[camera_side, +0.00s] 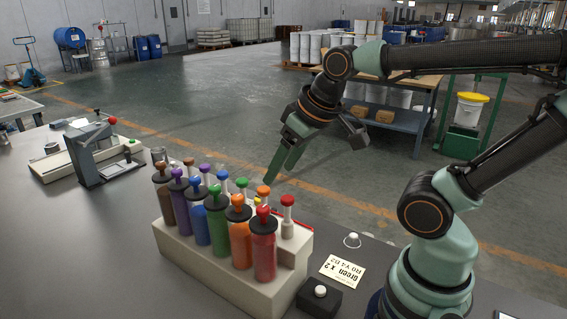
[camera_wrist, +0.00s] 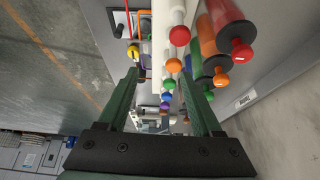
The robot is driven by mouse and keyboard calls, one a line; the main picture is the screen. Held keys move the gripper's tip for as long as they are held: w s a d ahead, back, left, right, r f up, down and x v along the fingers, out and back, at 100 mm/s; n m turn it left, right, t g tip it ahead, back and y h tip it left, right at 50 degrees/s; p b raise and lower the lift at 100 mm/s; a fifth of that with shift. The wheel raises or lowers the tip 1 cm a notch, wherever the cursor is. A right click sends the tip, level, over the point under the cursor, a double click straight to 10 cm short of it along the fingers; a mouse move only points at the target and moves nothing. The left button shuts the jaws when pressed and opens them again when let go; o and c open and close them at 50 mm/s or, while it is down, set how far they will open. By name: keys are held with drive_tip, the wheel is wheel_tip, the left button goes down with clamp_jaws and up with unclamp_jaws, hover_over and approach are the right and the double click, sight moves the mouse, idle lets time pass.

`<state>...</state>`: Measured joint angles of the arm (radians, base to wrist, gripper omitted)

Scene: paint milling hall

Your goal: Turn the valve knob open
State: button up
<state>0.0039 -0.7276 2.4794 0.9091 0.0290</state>
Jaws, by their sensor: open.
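A pale rack (camera_side: 205,270) on the grey bench holds a front row of coloured tubes with black collars and coloured tops, among them a green tube (camera_side: 217,217) and a red tube (camera_side: 263,245). Behind them stands a row of slim white stems with coloured knobs, including a red knob (camera_side: 288,200). I cannot tell which knob is the valve knob. My gripper (camera_side: 281,176) is open and empty, pointing down above and behind the rack. In the wrist view, my gripper (camera_wrist: 159,75) has its fingers apart, with an orange knob (camera_wrist: 173,65) and a blue knob (camera_wrist: 167,97) showing between or just beyond them.
A card reading "Green X 2" (camera_side: 342,270) and a black box with a white button (camera_side: 320,292) lie right of the rack. A grey stand device (camera_side: 95,150) is at the left. A shelved workbench (camera_side: 385,115) stands farther back on the floor.

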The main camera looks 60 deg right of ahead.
drive_tip(key=m, duration=0.1)
drive_tip(key=m+g, duration=0.6)
drive_tip(key=m, duration=0.8)
hover_over(260, 201)
drive_tip(key=d, duration=0.1)
drive_tip(key=f, duration=1.4)
drive_tip(key=shift+w, duration=0.4)
clamp_jaws()
